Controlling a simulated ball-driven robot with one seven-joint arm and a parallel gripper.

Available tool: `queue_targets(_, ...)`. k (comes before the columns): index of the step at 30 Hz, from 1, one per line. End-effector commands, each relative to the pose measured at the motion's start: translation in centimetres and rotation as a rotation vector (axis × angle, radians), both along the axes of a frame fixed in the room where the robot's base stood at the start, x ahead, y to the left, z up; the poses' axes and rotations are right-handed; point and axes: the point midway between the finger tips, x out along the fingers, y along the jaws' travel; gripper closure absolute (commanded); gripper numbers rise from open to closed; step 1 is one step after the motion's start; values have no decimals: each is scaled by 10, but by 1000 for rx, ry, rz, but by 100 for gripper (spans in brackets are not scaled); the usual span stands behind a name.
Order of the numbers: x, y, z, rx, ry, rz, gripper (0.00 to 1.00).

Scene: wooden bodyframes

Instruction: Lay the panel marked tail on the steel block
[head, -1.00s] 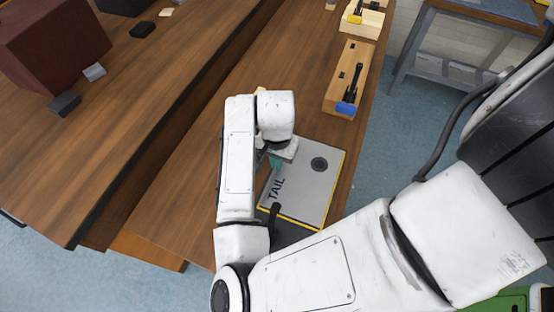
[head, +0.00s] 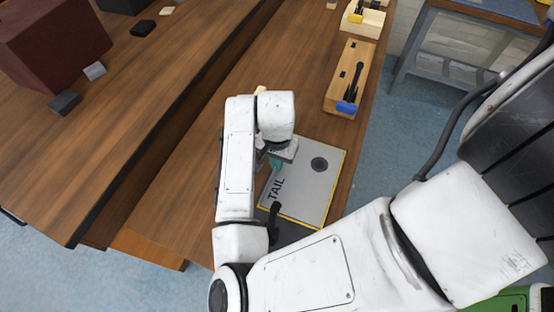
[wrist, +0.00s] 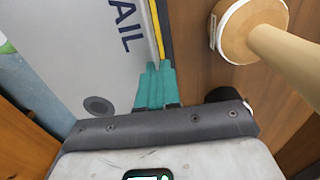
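The panel marked TAIL (head: 308,185) is a flat grey plate with yellow edging and a dark round spot. In the head view it is over the near table, right of my gripper (head: 276,160). In the wrist view the panel (wrist: 85,50) fills the upper left. My teal fingers (wrist: 155,85) are close together at its edge and appear shut on it. A dark grey flat surface (head: 288,232) shows below the panel's near edge; I cannot tell whether it is the steel block. A black upright part (head: 273,218) stands beside it. My arm hides part of this area.
A wooden block with a black tool and blue part (head: 347,90) stands farther along the table (head: 200,190). A round wooden piece with a rod (wrist: 238,30) is right of my fingers in the wrist view. A dark red box (head: 55,45) sits on the left table.

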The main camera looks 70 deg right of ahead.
Motion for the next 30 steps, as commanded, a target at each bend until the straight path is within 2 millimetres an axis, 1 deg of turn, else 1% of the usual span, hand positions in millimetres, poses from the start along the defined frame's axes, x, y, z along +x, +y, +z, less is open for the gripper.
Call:
queue_targets(26,0,0,-2,-1,1,0,100)
queue_targets(27,0,0,-2,-1,1,0,94)
queue_targets(30,0,0,-2,-1,0,0,85)
